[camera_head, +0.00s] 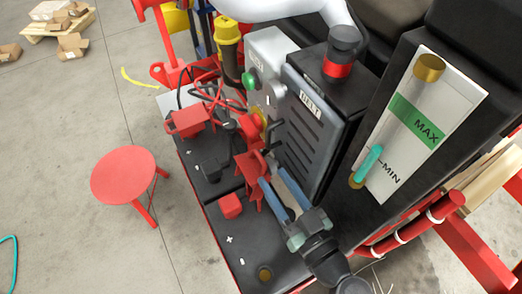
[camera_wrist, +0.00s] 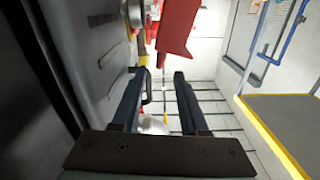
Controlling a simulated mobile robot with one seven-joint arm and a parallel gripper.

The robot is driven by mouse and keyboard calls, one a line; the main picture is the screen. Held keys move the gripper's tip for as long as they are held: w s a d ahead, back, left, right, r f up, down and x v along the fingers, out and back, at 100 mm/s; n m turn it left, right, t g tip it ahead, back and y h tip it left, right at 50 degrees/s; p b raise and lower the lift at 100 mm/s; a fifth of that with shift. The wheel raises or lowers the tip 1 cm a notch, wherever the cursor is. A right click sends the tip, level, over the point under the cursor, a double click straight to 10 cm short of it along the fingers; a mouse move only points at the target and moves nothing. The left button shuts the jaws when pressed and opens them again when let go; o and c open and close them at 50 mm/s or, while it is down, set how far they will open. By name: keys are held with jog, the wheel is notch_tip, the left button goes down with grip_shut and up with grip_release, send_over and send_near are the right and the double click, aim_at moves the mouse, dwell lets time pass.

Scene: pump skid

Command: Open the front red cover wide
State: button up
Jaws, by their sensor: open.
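Several red parts stand on the black deck of the pump skid. A small red block-like cover (camera_head: 230,206) sits nearest the front, by white plus and minus marks. An angular red piece (camera_head: 250,166) stands behind it, beside the black slatted belt guard (camera_head: 312,122). A boxy red piece (camera_head: 187,122) is farther back. I cannot tell for sure which is the front red cover. My gripper (camera_head: 271,173) is open, its blue fingers next to the angular red piece. In the wrist view a red panel (camera_wrist: 176,28) lies beyond the open fingertips (camera_wrist: 160,74), with nothing between them.
The belt guard rises close to the right of my fingers. A level gauge (camera_head: 410,130) stands farther right. A red stool (camera_head: 124,175) is on the floor at left. A yellow-edged platform (camera_wrist: 285,125) shows in the wrist view. Floor at left is mostly clear.

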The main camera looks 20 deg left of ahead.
aim_at(266, 166)
jog(key=p+x, duration=0.1)
jog(key=x, duration=0.6)
jog(key=shift+w+a, duration=0.1)
grip_shut()
dwell(1.2)
